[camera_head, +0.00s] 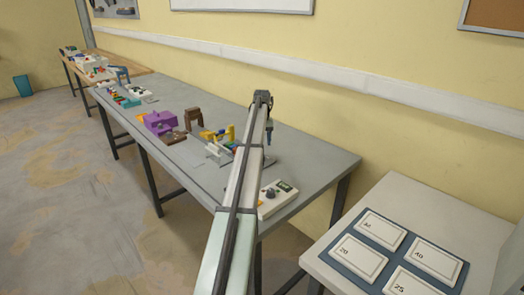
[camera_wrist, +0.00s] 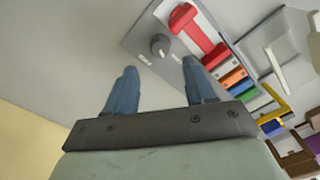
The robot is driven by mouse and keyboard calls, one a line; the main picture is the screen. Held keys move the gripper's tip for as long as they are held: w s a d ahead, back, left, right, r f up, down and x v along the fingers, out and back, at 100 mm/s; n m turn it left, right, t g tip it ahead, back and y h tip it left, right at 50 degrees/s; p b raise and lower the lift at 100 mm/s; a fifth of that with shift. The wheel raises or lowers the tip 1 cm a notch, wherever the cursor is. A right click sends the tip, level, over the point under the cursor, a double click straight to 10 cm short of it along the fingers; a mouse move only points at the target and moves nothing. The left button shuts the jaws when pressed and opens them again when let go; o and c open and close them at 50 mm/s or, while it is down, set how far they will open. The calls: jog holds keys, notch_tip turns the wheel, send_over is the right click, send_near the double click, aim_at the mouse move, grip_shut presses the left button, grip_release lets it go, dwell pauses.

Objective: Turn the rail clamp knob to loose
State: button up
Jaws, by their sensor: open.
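A red bar-shaped part (camera_wrist: 198,35) lies just right of the knob, by a pale rail. My gripper (camera_wrist: 159,67) is open, its two blue fingers spread and empty. The knob appears in line with the gap between the fingertips, and they look apart from it.
Red, orange, blue and green blocks (camera_wrist: 232,78) line the rail right of the knob. A yellow part (camera_wrist: 268,102) stands beyond them. In the head view a white box with a dark dial (camera_head: 281,199) is at the table's near end, and purple blocks (camera_head: 160,122) stand farther left.

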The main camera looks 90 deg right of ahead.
notch_tip(320, 180, up, 6)
jog(key=shift+r, duration=0.25)
jog(key=shift+w, duration=0.1)
jog(key=w+a+f+h, duration=0.15)
jog(key=w+a, duration=0.25)
jog(key=a, duration=0.4)
jog(key=s+d+f+m+h, duration=0.1)
jog(key=d+f+m, duration=0.1)
jog(key=f, duration=0.2)
jog(key=s+d+f+m+g, duration=0.1)
jog(key=d+f+m, duration=0.1)
jog(key=d+f, duration=0.1)
jog(key=s+d+f+m+h, duration=0.1)
jog(key=s+d+f+m, duration=0.1)
jog(key=f, duration=0.3)
jog(key=shift+d+f+g+h, duration=0.2)
jog(key=shift+d+g+h, duration=0.1)
jog(key=shift+g+h, duration=0.1)
dwell(0.4)
